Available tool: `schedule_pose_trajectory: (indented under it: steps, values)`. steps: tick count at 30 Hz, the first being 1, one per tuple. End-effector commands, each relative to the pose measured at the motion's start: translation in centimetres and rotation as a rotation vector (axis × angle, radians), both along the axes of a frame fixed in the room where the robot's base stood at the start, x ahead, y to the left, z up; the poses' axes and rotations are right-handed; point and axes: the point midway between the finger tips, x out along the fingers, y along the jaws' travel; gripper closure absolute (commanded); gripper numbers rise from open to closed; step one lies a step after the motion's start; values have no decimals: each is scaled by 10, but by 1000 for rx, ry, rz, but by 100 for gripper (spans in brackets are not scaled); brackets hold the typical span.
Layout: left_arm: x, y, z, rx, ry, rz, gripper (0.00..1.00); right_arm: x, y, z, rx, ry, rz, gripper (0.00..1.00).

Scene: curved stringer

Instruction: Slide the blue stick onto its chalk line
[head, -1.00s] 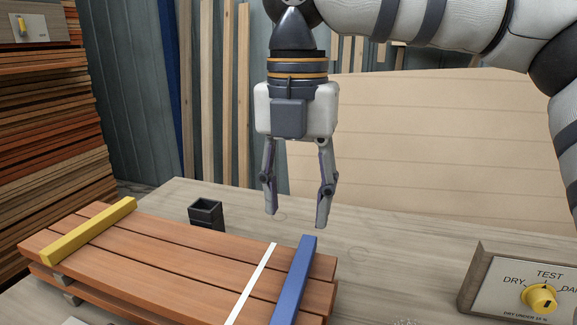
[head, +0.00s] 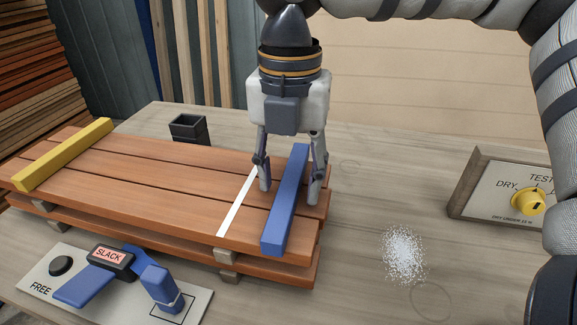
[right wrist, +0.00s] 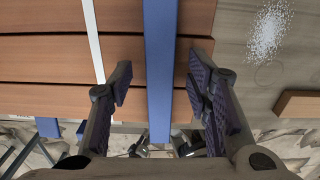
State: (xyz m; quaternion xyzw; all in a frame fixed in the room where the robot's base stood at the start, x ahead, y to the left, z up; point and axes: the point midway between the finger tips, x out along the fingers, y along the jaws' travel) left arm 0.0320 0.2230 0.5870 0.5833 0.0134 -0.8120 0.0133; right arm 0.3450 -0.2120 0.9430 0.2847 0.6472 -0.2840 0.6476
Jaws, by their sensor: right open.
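The blue stick (head: 284,205) lies across the top boards of the plank stack (head: 150,190), near its right end. The white chalk line (head: 238,202) runs across the boards to the left of the stick, with a strip of bare wood between them. My right gripper (head: 289,192) is open above the far part of the stick, with one finger on each side. In the right wrist view the blue stick (right wrist: 159,60) passes between the open fingers (right wrist: 160,90), apart from both. The chalk line (right wrist: 93,40) shows left of it there. My left gripper is not in view.
A yellow stick (head: 62,153) lies across the stack's left end. A dark square cup (head: 188,129) stands behind the stack. A strap plate marked SLACK (head: 110,257) is in front. A dial box (head: 510,190) and white granules (head: 403,255) are to the right.

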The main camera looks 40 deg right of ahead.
Motion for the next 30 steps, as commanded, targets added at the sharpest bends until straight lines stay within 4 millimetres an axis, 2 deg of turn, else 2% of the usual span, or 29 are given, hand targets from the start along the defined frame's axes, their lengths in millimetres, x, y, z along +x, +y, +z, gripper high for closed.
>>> schedule_pose_trajectory:
  steps: [1,6,7,14,30]
  values:
    - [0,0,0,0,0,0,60,0,0,0,0,0,0,57]
    - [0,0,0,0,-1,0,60,0,0,0,-1,1,0,96]
    - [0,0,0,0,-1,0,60,0,0,0,-1,1,0,100]
    - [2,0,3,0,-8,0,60,3,3,2,-1,0,-2,100]
    - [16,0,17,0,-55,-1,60,36,31,2,-1,-2,-26,100]
